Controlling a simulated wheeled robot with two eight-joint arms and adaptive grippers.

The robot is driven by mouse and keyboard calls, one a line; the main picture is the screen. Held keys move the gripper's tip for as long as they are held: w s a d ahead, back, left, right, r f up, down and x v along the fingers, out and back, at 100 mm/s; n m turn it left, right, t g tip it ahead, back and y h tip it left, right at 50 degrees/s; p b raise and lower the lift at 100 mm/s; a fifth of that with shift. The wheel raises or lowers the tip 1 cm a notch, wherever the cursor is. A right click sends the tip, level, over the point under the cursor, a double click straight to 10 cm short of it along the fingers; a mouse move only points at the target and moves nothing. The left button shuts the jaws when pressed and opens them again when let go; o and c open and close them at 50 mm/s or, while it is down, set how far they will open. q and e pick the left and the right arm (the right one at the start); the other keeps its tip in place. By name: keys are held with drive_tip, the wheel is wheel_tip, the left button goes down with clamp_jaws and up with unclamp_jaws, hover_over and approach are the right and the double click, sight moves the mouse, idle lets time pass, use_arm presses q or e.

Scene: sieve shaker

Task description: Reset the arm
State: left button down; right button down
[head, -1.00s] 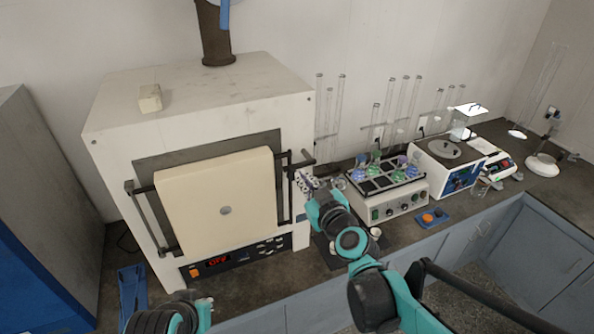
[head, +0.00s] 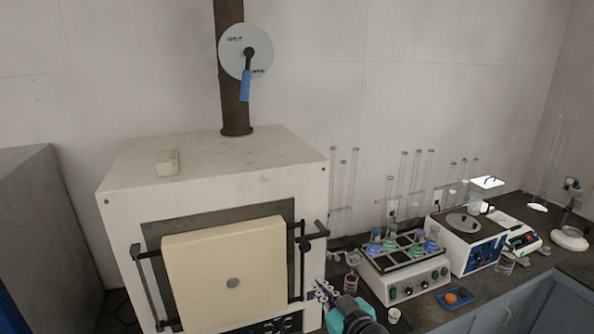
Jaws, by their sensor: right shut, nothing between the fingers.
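My right gripper (head: 322,290) is at the bottom centre of the head view, with its teal wrist below it. It is shut and empty, just right of the furnace door's right-hand bracket. It appears apart from the bracket, though the gap is hard to judge. The white furnace (head: 225,165) stands at the left with its cream door (head: 225,270) closed across the front. My left gripper is out of the view.
The shaker (head: 405,280) with several coloured flasks stands right of my right gripper. A dark pipe with a round dial (head: 246,52) rises behind the furnace.

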drive_tip(key=s+d+f+m+g+h+b, duration=0.2)
drive_tip(key=s+d+f+b, duration=0.2)
drive_tip(key=f, duration=0.6)
drive_tip(key=s+d+f+m+g+h+b, duration=0.1)
drive_tip(key=s+d+f+m+g+b, duration=0.1)
drive_tip(key=s+d+f+b, duration=0.2)
drive_tip(key=s+d+f+m+g+h+b, duration=0.2)
drive_tip(key=s+f+b, duration=0.5)
drive_tip(key=f, duration=0.9)
drive_tip(key=s+d+g, duration=0.1)
drive_tip(key=s+d, duration=0.1)
drive_tip(key=s, duration=0.1)
drive_tip(key=shift+f+h, duration=0.15)
drive_tip(key=shift+h, duration=0.15)
drive_tip(key=shift+a, duration=0.1)
